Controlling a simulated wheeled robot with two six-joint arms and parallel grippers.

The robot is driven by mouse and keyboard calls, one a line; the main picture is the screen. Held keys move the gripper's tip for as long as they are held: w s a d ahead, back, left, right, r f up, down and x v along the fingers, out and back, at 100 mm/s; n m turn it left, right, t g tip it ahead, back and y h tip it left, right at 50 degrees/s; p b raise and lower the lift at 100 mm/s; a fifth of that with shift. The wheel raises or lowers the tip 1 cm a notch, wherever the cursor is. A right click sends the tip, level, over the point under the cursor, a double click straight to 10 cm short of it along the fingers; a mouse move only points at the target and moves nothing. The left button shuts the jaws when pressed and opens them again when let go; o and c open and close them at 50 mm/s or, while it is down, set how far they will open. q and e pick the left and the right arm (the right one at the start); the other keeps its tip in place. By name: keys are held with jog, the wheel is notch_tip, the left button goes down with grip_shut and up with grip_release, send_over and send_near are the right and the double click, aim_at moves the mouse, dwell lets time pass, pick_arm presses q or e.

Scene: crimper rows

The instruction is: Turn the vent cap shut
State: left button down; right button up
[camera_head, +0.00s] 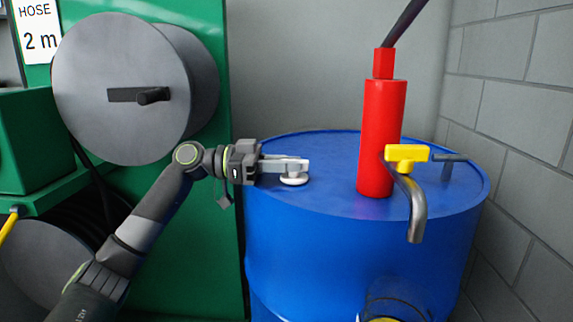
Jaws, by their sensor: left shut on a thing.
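The vent cap (294,180) is a small, pale round cap on the left part of the blue drum's top. My left gripper (300,166) reaches in from the left, level over the drum lid, and its fingers are shut on the cap's upper part. The fingers hide most of the cap's top, so I cannot tell how far it is turned. The blue drum (340,250) stands upright.
A red pump cylinder (378,150) rises from the drum top, with a yellow-handled spout (417,215) bending down in front. A grey hose reel (120,90) on a green cabinet (200,245) stands at left. A block wall (520,120) closes off the right.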

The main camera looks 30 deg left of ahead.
pick_arm(q)
jog(key=shift+s+f, duration=0.1)
jog(key=shift+f, duration=0.1)
jog(key=c, duration=1.4)
grip_release()
jog(key=shift+r, duration=0.1)
jog(key=shift+c, duration=0.2)
jog(key=shift+a, duration=0.1)
jog(key=v, duration=1.7)
jog(key=shift+a, duration=0.1)
